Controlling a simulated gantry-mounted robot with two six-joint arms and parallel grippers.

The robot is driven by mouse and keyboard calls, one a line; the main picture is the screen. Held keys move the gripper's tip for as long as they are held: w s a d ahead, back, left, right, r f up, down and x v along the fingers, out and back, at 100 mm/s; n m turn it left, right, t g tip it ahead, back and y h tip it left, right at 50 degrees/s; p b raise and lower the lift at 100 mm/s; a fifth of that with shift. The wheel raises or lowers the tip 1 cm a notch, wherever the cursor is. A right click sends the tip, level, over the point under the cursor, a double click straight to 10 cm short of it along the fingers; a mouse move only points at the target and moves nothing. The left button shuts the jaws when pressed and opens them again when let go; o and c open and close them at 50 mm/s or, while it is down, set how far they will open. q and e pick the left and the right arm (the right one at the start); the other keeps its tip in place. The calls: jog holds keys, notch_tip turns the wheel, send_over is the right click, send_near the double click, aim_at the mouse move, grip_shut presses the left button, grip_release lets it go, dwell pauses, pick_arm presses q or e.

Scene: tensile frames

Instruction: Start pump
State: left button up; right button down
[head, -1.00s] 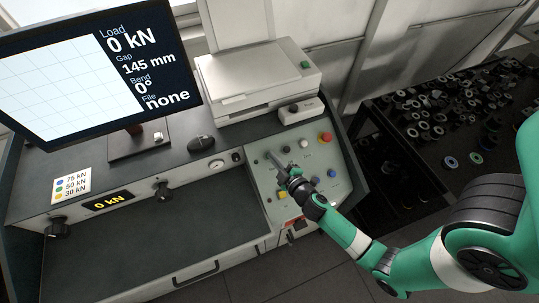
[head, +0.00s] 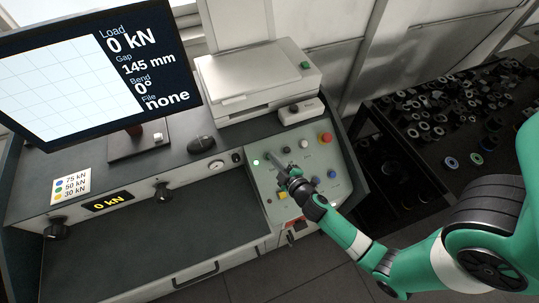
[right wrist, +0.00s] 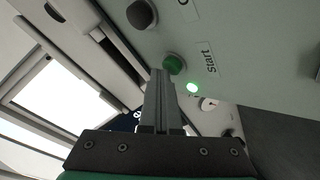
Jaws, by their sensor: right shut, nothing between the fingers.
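The control panel (head: 335,160) carries several knobs and buttons. In the right wrist view, a green button (right wrist: 174,64) sits beside the label "Start" (right wrist: 210,58). A small green lamp (right wrist: 192,88) next to it is lit; it also glows in the head view (head: 256,162). My right gripper (head: 274,158) is shut and empty, its fingertips at the panel's upper left. In the right wrist view the shut fingers (right wrist: 161,74) end right at the green button; whether they touch it I cannot tell. The button is hidden behind the gripper in the head view. My left gripper is not in view.
A red button (head: 326,138) and a blue button (head: 331,174) lie right of the gripper, and a yellow one (head: 282,195) below it. A monitor (head: 60,80) reading 0 kN stands left. A printer-like box (head: 255,75) stands behind the panel.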

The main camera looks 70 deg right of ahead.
notch_tip(320, 180, up, 5)
jog(key=s+a+p, duration=0.2)
jog(key=p, duration=0.1)
dwell(0.4)
jog(key=shift+s+a+r, duration=0.1)
dwell(0.9)
